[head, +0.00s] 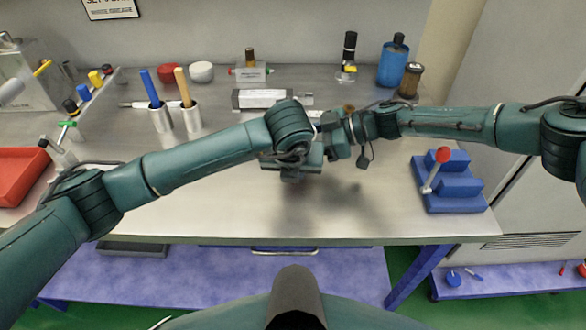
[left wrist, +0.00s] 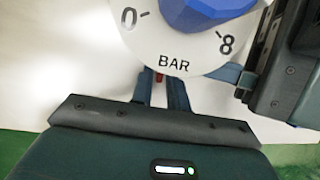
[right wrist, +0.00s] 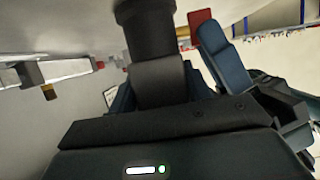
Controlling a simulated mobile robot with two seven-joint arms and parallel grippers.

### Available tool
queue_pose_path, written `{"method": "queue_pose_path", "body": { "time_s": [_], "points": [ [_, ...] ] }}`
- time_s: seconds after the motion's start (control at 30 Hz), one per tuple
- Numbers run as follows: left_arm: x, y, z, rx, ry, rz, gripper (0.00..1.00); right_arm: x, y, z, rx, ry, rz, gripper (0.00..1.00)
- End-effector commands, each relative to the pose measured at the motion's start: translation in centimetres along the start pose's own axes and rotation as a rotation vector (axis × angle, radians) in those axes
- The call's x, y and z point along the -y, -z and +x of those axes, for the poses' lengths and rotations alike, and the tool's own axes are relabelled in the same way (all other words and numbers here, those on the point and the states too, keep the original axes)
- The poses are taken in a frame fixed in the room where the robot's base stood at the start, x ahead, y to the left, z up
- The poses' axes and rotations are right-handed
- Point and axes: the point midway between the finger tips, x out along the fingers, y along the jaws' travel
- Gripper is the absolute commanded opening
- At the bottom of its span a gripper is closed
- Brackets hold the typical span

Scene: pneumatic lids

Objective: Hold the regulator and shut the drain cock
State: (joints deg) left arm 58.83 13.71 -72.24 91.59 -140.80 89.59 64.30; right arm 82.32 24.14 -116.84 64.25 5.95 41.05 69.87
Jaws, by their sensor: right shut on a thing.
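The regulator shows in the left wrist view as a white dial (left wrist: 180,55) marked 0, 8 and BAR, with a blue knob (left wrist: 208,12). In the head view my arms hide it. My right gripper (right wrist: 170,85) is shut on a dark cylindrical part of the regulator (right wrist: 152,35); one of its fingers reaches the dial's edge in the left wrist view. My left gripper (left wrist: 162,92) is below the dial, its fingers a little apart. A small red piece (left wrist: 160,76), perhaps the drain cock, shows between them; contact cannot be told.
A blue stepped block (head: 455,192) with a red-knobbed lever stands at the table's right. Two metal cups (head: 160,120) with handles, a grey labelled block (head: 262,98) and a blue bottle (head: 393,64) stand behind the arms. A red tray (head: 22,172) is far left. The front table is clear.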

Motion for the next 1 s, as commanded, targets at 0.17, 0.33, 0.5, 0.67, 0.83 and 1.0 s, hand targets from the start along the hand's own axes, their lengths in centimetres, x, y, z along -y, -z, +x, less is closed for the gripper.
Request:
{"method": "queue_pose_path", "body": {
  "time_s": [0.17,0.33,0.5,0.67,0.83,1.0],
  "points": [
    [-0.01,0.01,0.03,0.0,0.0,0.0,0.01,0.4,-0.79,0.21,0.011,0.008,0.004,0.29],
    [0.0,0.0,0.02,0.0,0.0,0.0,0.0,0.4,-0.79,0.21,0.011,0.008,0.004,0.29],
    [0.04,0.0,0.01,0.001,-0.003,0.002,0.0,0.39,-0.79,0.21,0.011,0.008,0.004,0.29],
    [0.17,-0.01,0.04,0.0,-0.038,0.017,0.0,0.39,-0.79,0.21,0.011,0.008,0.004,0.29],
    [0.5,-0.03,0.03,0.001,-0.121,0.052,0.0,0.4,-0.79,0.21,0.011,0.008,0.004,0.29],
    [0.81,0.02,0.1,0.001,-0.233,0.098,0.0,0.41,-0.79,0.22,0.011,0.008,0.004,0.29]
  ]
}}
